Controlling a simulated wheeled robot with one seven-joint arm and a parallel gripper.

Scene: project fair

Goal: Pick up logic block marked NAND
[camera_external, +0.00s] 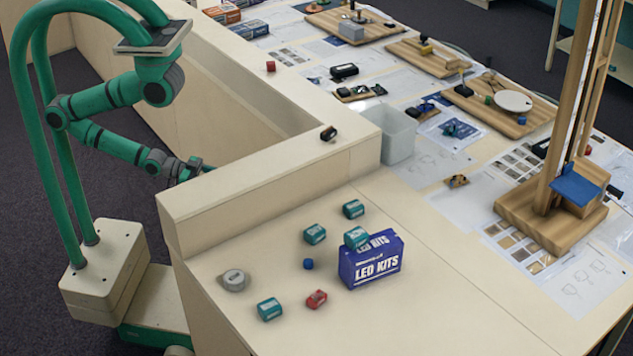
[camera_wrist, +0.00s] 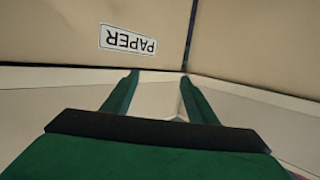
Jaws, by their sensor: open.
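Several small teal blocks with white labels are on the near table in the external view. One teal block (camera_external: 353,209) is at the back, one (camera_external: 314,233) left of it, and one (camera_external: 269,309) at the front left. The labels are too small to read, so I cannot tell which is NAND. My gripper (camera_external: 203,168) is behind the wooden partition, away from the blocks. In the wrist view my gripper (camera_wrist: 160,85) is open and empty, facing a panel with a PAPER label (camera_wrist: 128,39).
A raised wooden partition (camera_external: 265,182) stands between my arm and the blocks. A grey round item (camera_external: 233,280), a red block (camera_external: 316,299) and a blue cap (camera_external: 308,264) lie near the blocks. A grey bin (camera_external: 396,136) stands behind. The table's right front is clear.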

